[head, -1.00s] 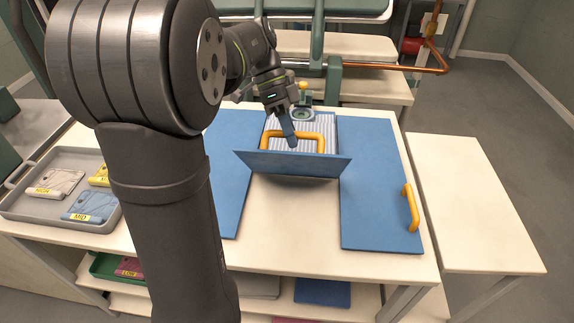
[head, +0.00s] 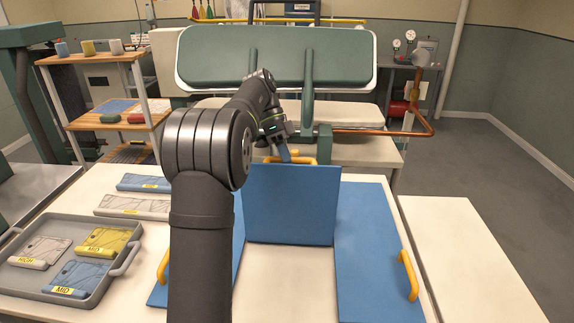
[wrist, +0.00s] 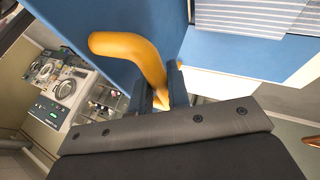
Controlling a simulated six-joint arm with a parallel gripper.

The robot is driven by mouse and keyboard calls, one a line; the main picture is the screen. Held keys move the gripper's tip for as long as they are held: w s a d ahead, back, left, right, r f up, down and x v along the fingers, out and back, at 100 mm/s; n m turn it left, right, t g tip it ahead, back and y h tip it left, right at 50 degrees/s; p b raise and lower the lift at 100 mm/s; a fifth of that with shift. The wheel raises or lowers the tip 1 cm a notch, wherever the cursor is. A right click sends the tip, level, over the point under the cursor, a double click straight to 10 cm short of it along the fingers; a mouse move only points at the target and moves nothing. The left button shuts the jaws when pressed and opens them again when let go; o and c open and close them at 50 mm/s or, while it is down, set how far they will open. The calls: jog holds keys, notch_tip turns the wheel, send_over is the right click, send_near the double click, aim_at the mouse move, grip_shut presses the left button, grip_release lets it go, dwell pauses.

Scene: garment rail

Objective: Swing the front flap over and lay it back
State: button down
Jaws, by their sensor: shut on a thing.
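The front flap (head: 290,205) is a blue panel standing steeply up in the middle of the white table, its broad face towards the head view. A yellow handle (head: 303,161) shows at its top edge, on the far side. My gripper (head: 284,155) is at that edge and shut on the handle. In the wrist view the curved yellow handle (wrist: 130,50) runs down between the fingers (wrist: 163,88), with blue board (wrist: 85,25) behind it. Blue-and-white striped cloth (wrist: 250,15) shows there too; the flap hides it in the head view.
Blue side panels lie left (head: 236,240) and right (head: 370,245), each with a yellow handle. A grey tray (head: 130,262) of labelled packets stands at the left. A green press (head: 275,60) and copper pipe (head: 380,132) are behind. The side table (head: 460,250) is clear.

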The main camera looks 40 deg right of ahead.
jog(key=shift+w, duration=0.1)
dwell(0.3)
jog(key=c, duration=1.4)
grip_release()
jog(key=shift+o, duration=0.2)
jog(key=s+a+f, duration=0.2)
jog(key=s+a, duration=0.9)
jog(key=s+a+f, duration=0.8)
jog(key=f, duration=0.3)
jog(key=shift+s+f, duration=0.15)
jog(key=shift+f, duration=0.05)
